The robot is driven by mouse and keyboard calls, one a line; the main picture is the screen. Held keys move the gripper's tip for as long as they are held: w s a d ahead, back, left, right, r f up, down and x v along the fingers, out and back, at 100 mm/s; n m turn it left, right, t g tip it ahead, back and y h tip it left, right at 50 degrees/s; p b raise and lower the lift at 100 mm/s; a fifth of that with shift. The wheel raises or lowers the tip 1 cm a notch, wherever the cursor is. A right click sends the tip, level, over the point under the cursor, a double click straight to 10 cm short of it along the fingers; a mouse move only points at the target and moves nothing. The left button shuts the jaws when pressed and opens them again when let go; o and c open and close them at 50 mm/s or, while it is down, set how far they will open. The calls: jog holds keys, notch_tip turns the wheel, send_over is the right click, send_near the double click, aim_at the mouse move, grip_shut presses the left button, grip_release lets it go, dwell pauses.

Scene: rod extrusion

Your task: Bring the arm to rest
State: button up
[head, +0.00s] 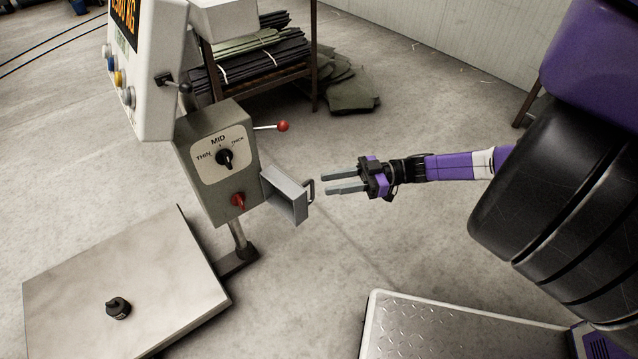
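My gripper (342,181) is in the middle of the head view, at the end of my purple and black arm, which reaches in from the right. Its two grey fingers point left and are apart, with nothing between them. The fingertips are just right of the dark handle (310,190) of a grey metal drawer or box (286,195). A small gap seems to show between fingertips and handle. The box sticks out from a grey control box (219,165) with a THIN/MID/THICK dial (226,158) and a red knob (238,200).
A red-tipped lever (282,126) sticks out right of the control box. A white panel with buttons (140,75) stands upper left. A flat platform (120,280) with a black knob lies lower left. A rack of dark rods (255,60) stands behind. Floor below my gripper is clear.

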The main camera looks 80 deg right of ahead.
jog(key=shift+v, duration=1.05)
